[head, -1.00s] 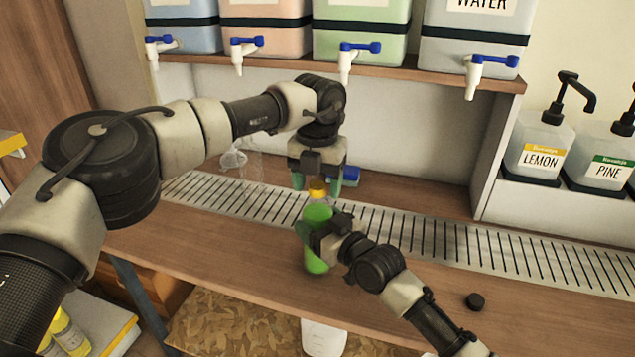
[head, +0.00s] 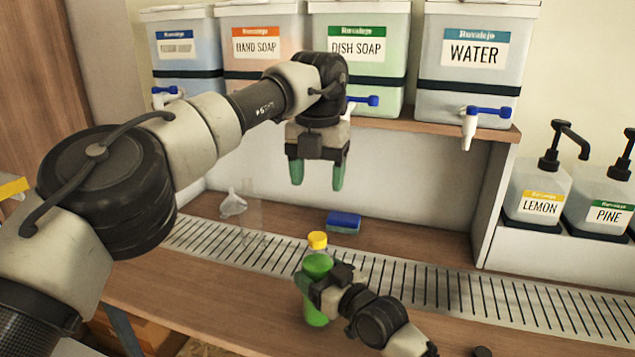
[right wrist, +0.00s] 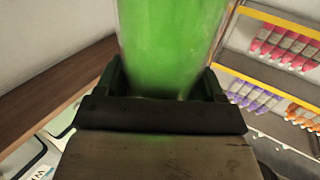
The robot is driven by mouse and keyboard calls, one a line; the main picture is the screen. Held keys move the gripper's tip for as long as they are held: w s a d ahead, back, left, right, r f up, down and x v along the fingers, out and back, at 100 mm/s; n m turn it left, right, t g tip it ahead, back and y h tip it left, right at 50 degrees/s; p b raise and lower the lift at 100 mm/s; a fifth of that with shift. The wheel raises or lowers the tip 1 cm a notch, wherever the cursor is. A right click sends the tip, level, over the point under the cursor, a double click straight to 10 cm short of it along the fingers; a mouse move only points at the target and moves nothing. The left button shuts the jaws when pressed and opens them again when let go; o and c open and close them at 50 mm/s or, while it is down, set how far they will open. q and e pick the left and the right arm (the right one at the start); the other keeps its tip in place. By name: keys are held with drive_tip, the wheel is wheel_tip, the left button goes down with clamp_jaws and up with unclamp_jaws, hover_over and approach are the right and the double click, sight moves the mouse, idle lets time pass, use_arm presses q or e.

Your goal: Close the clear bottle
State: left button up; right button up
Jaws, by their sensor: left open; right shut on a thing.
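A clear bottle of green liquid (head: 317,266) stands roughly upright above the counter, with a yellow cap (head: 317,240) on its top. Whether the cap is fully tight I cannot tell. My right gripper (head: 316,286) is shut around the bottle's middle. In the right wrist view the green bottle (right wrist: 170,40) fills the space between the fingers. My left gripper (head: 317,175) is open and empty, pointing down above the cap and apart from it.
A blue sponge (head: 344,222), a funnel (head: 233,204) and a faint clear container (head: 252,207) stand behind the slotted drain (head: 420,278). A shelf of drums with taps (head: 468,70) is above. Pump bottles (head: 540,195) stand right. A black cap (head: 482,351) lies near the front.

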drive_tip(key=o, duration=1.8)
drive_tip(key=v, duration=1)
drive_tip(key=shift+s+d+p, duration=0.25)
drive_tip(key=shift+s+p, duration=0.05)
drive_tip(key=shift+p, duration=0.05)
